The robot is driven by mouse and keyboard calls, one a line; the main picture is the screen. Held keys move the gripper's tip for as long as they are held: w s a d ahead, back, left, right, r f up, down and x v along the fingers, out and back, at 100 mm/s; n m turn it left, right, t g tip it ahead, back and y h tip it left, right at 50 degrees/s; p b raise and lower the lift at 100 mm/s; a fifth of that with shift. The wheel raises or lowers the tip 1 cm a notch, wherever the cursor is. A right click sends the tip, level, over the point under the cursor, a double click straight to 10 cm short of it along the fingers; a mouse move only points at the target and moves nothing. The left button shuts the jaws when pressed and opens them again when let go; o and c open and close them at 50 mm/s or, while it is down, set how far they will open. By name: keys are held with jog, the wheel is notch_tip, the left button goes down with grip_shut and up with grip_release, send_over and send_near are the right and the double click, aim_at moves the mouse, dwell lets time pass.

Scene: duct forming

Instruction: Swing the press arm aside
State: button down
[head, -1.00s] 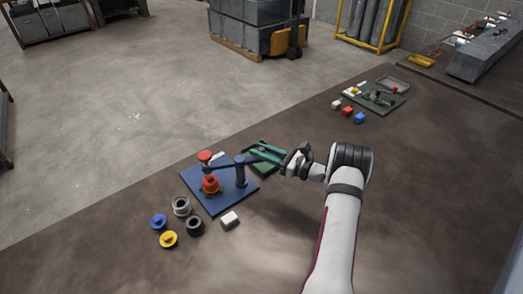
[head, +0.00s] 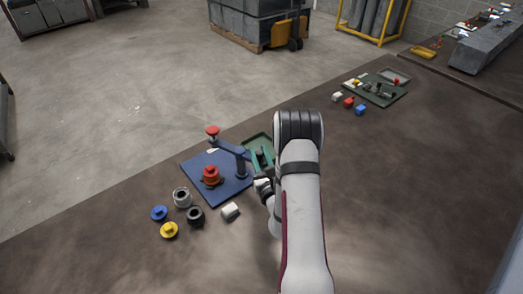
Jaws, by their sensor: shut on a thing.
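The press arm (head: 228,145) is a blue bar on a blue post (head: 241,166), with a red knob (head: 212,131) at its far left end. The knob end hangs beyond the red part (head: 211,175) on the blue base plate (head: 216,190), not over it. My gripper (head: 264,184) is right of the post, shut on the near end of the press arm. The held end and the fingertips are mostly hidden by the dark gripper body.
A green tray (head: 257,141) stands behind my wrist.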

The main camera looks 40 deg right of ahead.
jog(key=shift+s+a+m+g+h, duration=0.1)
jog(key=shift+a+m+g+h, duration=0.5)
jog(key=shift+h, duration=0.25)
jog(key=shift+a+m+g+h, duration=0.25)
jog(key=shift+m+g+h, duration=0.15)
jog(key=shift+m+h, duration=0.4)
jog(key=c, duration=0.7)
grip_release()
jog(key=shift+o, duration=0.2)
jog(key=shift+s, duration=0.1)
jog(key=v, duration=0.7)
jog(key=shift+a, duration=0.2)
